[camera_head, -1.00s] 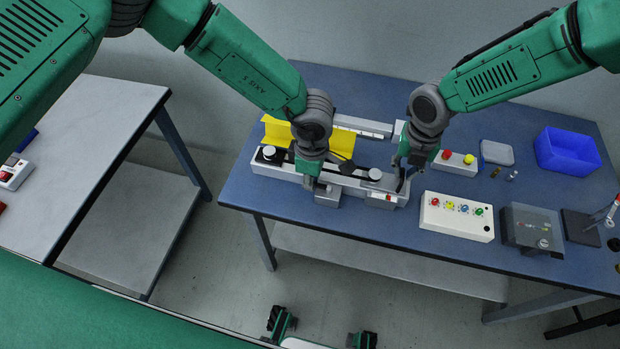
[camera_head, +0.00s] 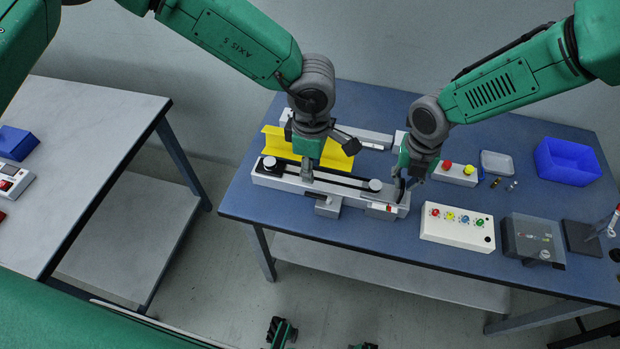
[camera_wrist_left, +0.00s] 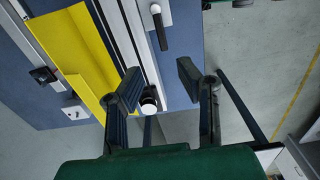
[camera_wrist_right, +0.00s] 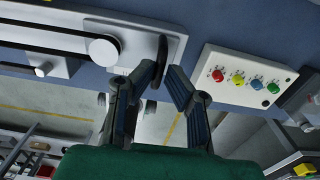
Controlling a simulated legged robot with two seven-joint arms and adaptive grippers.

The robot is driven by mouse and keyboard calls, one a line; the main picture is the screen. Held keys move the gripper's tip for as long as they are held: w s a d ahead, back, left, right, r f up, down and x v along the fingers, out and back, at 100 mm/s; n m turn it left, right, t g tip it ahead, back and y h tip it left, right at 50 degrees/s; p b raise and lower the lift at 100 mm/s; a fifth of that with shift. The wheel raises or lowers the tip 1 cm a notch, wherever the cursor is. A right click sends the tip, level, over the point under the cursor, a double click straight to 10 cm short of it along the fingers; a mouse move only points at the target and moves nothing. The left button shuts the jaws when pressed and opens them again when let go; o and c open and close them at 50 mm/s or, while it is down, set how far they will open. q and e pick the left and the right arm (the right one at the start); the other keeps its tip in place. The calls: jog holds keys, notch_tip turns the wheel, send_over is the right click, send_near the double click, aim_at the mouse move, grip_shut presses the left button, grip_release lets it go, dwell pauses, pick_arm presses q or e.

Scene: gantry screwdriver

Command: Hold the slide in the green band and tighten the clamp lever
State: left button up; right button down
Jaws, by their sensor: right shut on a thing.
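The grey rail unit (camera_head: 270,182) lies along the table's front left, with a dark belt between two white-capped pulleys. A grey slide block (camera_head: 327,207) projects from its front edge; a small black lever with a white end (camera_wrist_left: 158,28) shows on it in the left wrist view. A small window with a red mark (camera_head: 388,207) is at the rail's right end; no green band is clear. My left gripper (camera_head: 307,172) is open and empty above the rail, left of the block. My right gripper (camera_wrist_right: 163,76) is shut on a dark upright handle (camera_wrist_right: 160,52) at the rail's right end.
A yellow angled guard (camera_head: 285,145) stands behind the rail. Right of it are a white box with coloured buttons (camera_head: 457,226), a grey case (camera_head: 532,240), a two-button box (camera_head: 456,174) and a blue bin (camera_head: 568,160). A second table (camera_head: 85,140) stands left.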

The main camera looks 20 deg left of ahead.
pick_arm(q)
jog(key=shift+r, duration=1.45)
pick_arm(e)
jog(key=shift+d+f, duration=0.1)
jog(key=shift+d, duration=0.25)
jog(key=c, duration=1.6)
grip_release()
jog(key=shift+c, duration=0.2)
pick_arm(q)
jog(key=shift+d, duration=0.2)
pick_arm(e)
jog(key=shift+o, duration=0.2)
jog(key=shift+d, duration=0.1)
pick_arm(q)
jog(key=shift+d, duration=0.1)
jog(key=shift+a, duration=0.4)
pick_arm(e)
jog(key=shift+a, duration=0.45)
